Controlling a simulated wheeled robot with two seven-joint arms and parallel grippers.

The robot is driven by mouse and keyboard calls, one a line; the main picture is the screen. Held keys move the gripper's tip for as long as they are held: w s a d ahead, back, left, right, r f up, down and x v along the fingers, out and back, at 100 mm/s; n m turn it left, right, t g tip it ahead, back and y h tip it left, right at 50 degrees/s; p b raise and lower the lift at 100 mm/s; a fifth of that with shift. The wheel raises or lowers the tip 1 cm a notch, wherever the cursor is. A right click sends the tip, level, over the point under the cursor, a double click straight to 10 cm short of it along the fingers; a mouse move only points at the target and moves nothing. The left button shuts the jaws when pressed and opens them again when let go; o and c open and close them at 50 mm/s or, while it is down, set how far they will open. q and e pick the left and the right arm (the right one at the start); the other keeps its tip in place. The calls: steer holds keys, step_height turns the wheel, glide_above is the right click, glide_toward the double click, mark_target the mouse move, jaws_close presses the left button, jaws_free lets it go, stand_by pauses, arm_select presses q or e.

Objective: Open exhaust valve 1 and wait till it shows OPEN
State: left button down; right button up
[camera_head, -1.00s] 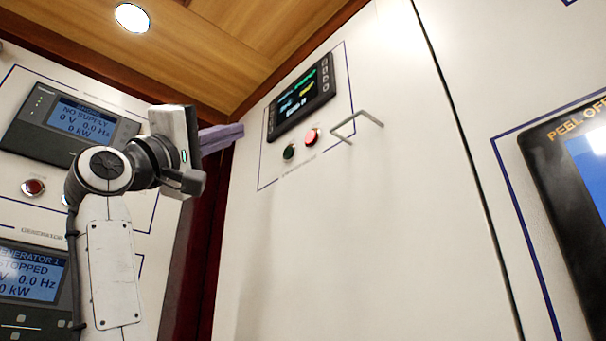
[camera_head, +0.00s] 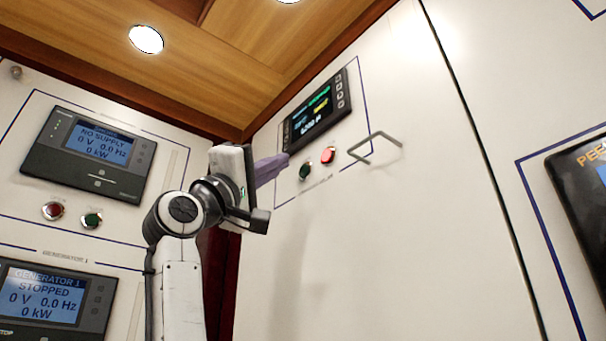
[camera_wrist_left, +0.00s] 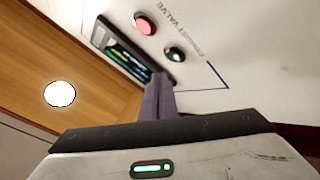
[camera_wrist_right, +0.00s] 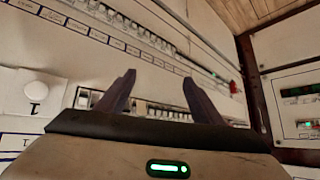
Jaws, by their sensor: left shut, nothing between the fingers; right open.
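The exhaust valve panel has a dark display (camera_head: 316,110) with coloured text too small to read. Below it are a bright red button (camera_head: 328,155) and a dark green button (camera_head: 304,172). In the left wrist view the red button (camera_wrist_left: 145,24) and green button (camera_wrist_left: 175,54) appear beside upside-down "EXHAUST VALVE" lettering; its number is not legible. My left gripper (camera_head: 286,158) is shut and empty. Its purple fingertips (camera_wrist_left: 161,78) are close to the green button and display edge; contact cannot be told. My right gripper (camera_wrist_right: 158,85) is open and empty, seen only in its wrist view.
A metal handle (camera_head: 377,149) sticks out right of the red button. Generator displays (camera_head: 100,145) with red and green buttons are on the left wall. Another screen (camera_head: 590,170) is at the right edge. My right gripper faces rows of breakers (camera_wrist_right: 165,108).

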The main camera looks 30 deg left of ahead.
arm_select(q)
steer(key=shift+w+d, duration=0.35)
steer(key=shift+w, duration=0.45)
stand_by(0.4)
stand_by(1.1)
steer(key=shift+w+d, duration=0.2)
steer(key=shift+w, duration=0.2)
steer(key=shift+w+d, duration=0.15)
steer(key=shift+w, duration=0.25)
stand_by(0.8)
steer(key=shift+s, duration=0.1)
steer(key=shift+s+a+b, duration=0.3)
steer(key=shift+s+b, duration=0.05)
steer(key=shift+s, duration=0.35)
